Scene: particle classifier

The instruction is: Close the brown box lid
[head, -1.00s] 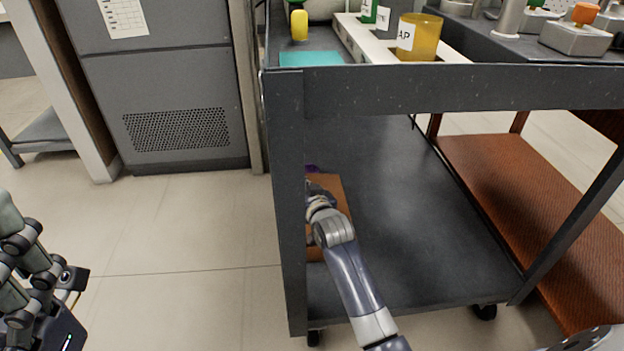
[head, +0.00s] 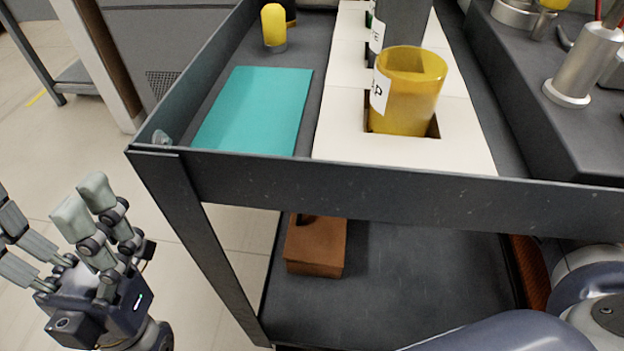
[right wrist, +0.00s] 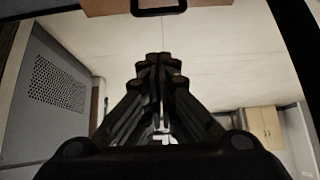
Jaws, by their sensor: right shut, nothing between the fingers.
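The brown box (head: 315,268) sits on the lower shelf of the dark cart, below the front rail. Its top looks flat and brown, with a dark spot at the rear. The rail hides its back part, so I cannot tell whether the lid is fully down. My left gripper (head: 45,225) is open and empty at the left, outside the cart. My right arm crosses the lower right of the head view, its gripper out of that frame. In the right wrist view my right gripper (right wrist: 158,62) is shut and empty. A brown surface (right wrist: 225,9) shows at that view's top edge.
The cart's front rail (head: 400,200) and left post (head: 205,255) stand between me and the shelf. On top are a teal sheet (head: 258,108), a yellow cup (head: 408,90) in a white rack and a yellow-capped bottle (head: 273,24). The lower shelf (head: 430,275) is bare right of the box.

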